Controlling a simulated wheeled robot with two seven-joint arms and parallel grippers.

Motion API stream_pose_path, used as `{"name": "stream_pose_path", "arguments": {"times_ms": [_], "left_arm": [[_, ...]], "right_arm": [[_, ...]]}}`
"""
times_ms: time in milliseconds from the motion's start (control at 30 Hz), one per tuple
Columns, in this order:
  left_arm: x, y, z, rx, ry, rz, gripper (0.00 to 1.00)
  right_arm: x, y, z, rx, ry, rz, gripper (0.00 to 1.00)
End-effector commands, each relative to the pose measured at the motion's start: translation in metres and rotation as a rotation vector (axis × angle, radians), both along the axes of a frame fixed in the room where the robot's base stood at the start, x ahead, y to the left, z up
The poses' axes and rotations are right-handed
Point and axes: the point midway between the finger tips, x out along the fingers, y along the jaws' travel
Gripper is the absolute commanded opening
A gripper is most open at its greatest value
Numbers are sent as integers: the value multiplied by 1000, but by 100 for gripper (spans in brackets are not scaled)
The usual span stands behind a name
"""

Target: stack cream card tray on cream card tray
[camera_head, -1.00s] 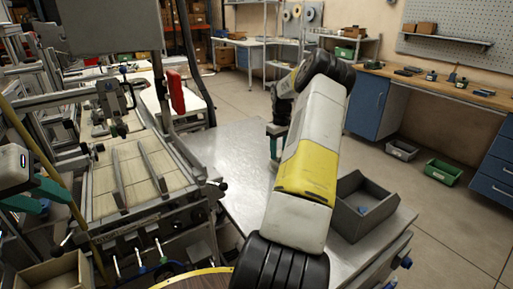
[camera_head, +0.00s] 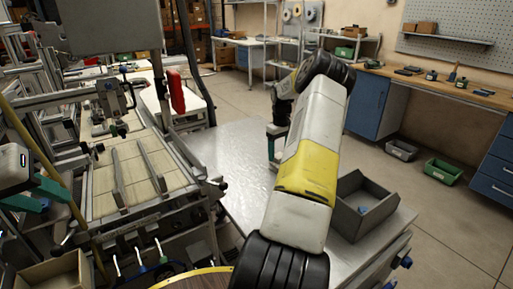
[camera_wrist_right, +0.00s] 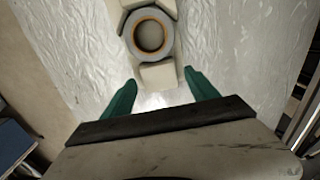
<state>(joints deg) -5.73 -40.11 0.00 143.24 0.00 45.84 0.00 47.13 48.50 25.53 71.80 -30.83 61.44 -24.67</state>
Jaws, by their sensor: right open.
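In the right wrist view, cream card parts (camera_wrist_right: 158,74) show around a grey ring-shaped reel (camera_wrist_right: 150,36) with an orange-brown inner rim. I cannot tell whether these parts belong to one cream card tray or to several; the top is cut off. My right gripper (camera_wrist_right: 160,92) is open, its teal fingers apart on either side of the nearest cream part, with nothing clearly held. In the head view my right arm hides the trays and most of my right gripper (camera_head: 273,147). My left gripper (camera_head: 40,192) is at the left edge, its jaw gap unclear.
A shiny metal table (camera_head: 235,160) lies under my right arm. A dark grey open bin (camera_head: 350,215) with a small blue thing inside stands at its right. A machine frame with rails (camera_head: 120,185) fills the left. A cardboard box (camera_head: 50,275) is at the lower left.

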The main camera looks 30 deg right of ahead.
Motion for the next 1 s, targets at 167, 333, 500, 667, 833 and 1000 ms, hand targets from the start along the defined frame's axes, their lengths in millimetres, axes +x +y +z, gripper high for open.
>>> {"name": "stream_pose_path", "arguments": {"times_ms": [167,333,500,667,833,1000], "left_arm": [[0,0,0,0,0,0,36],[0,0,0,0,0,0,36],[0,0,0,0,0,0,36],[0,0,0,0,0,0,36],[0,0,0,0,0,0,36],[0,0,0,0,0,0,36]], "right_arm": [[1,0,35,-4,-5,1,68],[1,-1,73,-4,-5,0,68],[1,0,100,-3,-2,0,68],[1,2,115,-1,-3,3,68],[4,37,149,-26,-31,25,68],[-8,112,207,-66,-95,51,68]]}}
